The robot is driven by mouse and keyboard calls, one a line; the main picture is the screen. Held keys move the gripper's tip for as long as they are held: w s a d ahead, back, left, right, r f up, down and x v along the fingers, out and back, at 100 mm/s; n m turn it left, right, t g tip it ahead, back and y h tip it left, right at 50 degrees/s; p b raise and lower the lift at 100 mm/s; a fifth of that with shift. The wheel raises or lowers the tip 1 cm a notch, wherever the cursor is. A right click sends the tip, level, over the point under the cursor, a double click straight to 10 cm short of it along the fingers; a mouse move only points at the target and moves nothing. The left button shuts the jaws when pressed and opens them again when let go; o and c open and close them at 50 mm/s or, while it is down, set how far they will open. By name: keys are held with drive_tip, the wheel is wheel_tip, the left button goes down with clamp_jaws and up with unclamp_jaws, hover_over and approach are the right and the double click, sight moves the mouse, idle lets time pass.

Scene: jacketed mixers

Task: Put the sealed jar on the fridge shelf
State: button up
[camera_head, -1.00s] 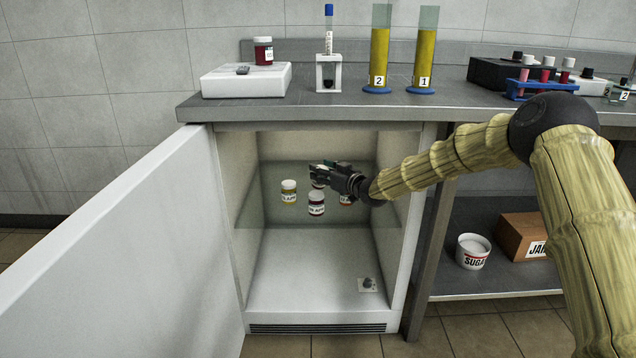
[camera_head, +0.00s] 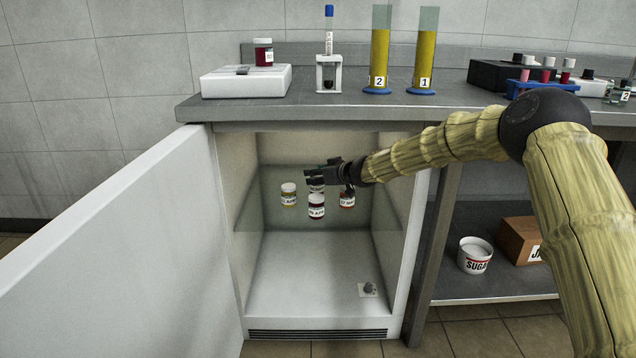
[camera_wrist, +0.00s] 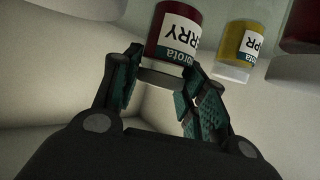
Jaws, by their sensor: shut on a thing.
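My gripper (camera_head: 318,177) is inside the open fridge, above the glass shelf (camera_head: 272,219). In the wrist view my gripper (camera_wrist: 163,88) is shut on the pale lid of a dark red jar (camera_wrist: 177,32), whose label ends in "RRY".
The fridge door (camera_head: 130,245) stands open at the left. Another red jar (camera_head: 264,52) is on the white device (camera_head: 245,82) above.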

drive_tip(key=shift+f+b, duration=0.4)
drive_tip(key=shift+f, duration=0.8)
drive_tip(key=shift+f, duration=0.1)
drive_tip(key=o, duration=0.9)
drive_tip(key=shift+s+d, duration=0.1)
drive_tip(key=shift+d, duration=0.05)
drive_tip(key=shift+p+v, duration=2.05)
drive_tip(key=shift+v, duration=3.85)
